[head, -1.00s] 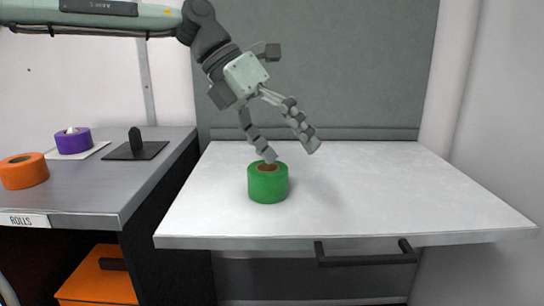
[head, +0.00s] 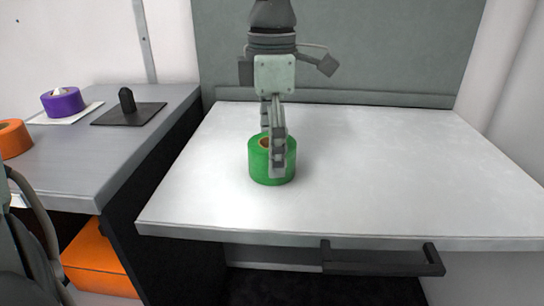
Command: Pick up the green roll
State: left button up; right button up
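The green roll (head: 259,165) stands upright on the white tabletop, its brown core hole partly visible from above. My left gripper (head: 272,152) points straight down over it. One finger hangs in front of the roll's near side. The other is on the far side, its tip hidden at the roll's back rim. I cannot tell whether the fingers press on the roll. My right gripper is not in view.
The white table (head: 400,180) is otherwise clear, with a dark handle (head: 385,262) below its front edge. On the left grey counter are an orange roll (head: 14,140), a purple roll (head: 63,103) and a black plate with a peg (head: 127,108). An orange box (head: 98,265) sits below.

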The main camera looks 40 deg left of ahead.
pick_arm(q)
jog(key=shift+f, duration=0.55)
jog(key=c, duration=1.3)
